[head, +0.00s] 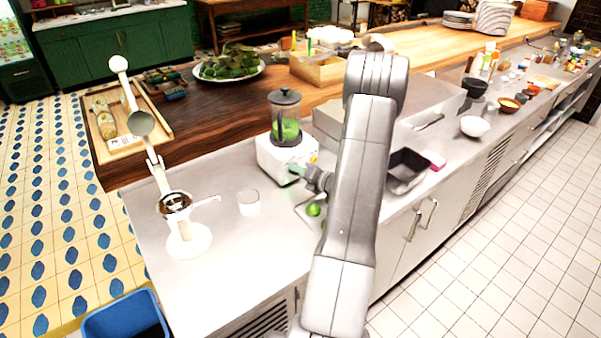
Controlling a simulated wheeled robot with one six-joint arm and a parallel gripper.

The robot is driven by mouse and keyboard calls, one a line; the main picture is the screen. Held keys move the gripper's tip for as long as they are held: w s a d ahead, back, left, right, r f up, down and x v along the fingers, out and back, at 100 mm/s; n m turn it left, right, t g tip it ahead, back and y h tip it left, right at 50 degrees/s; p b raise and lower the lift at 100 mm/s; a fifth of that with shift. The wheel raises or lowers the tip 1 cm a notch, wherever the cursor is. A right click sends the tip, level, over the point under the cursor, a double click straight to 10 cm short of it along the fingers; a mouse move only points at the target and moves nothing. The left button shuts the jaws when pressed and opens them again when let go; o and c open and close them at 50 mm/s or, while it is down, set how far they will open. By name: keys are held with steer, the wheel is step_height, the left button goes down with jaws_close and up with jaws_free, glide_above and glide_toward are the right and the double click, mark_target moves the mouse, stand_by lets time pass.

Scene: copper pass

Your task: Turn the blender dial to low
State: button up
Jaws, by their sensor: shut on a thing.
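The blender stands on the steel counter, with a white base (272,160) and a clear jar (286,126) under a dark lid. Green contents show in the jar. My gripper (301,173) is at the right front side of the base, small in view, its fingers pointing left at the base. It is shut on the blender dial. The dial is mostly hidden by the fingers, and its setting cannot be read. My arm comes up from the bottom and covers the counter right of the blender.
A small white cup (248,203) and a citrus press (177,204) stand left of the blender. A green lime (313,209) lies just below my gripper. A dark open bin (407,168) is to the right. A wooden ledge with a plate of greens (229,65) runs behind.

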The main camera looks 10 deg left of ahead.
steer(key=shift+f+b, duration=0.15)
steer(key=shift+b, duration=0.35)
steer(key=n+h+b, duration=0.1)
steer(key=n+b, duration=0.1)
steer(key=b, duration=0.2)
steer(key=shift+f+t, duration=0.15)
steer(key=shift+t, duration=0.15)
steer(key=n+b, duration=0.1)
steer(key=b, duration=0.2)
steer(key=shift+s+a+n+h+b, duration=0.1)
steer(key=shift+n+h+b, duration=0.2)
steer(key=shift+n+b, duration=0.1)
steer(key=shift+r+n+t+b, duration=0.2)
steer(key=shift+n+t+b, duration=0.1)
steer(key=shift+b, duration=0.05)
steer(key=shift+r, duration=0.1)
steer(key=o, duration=0.7)
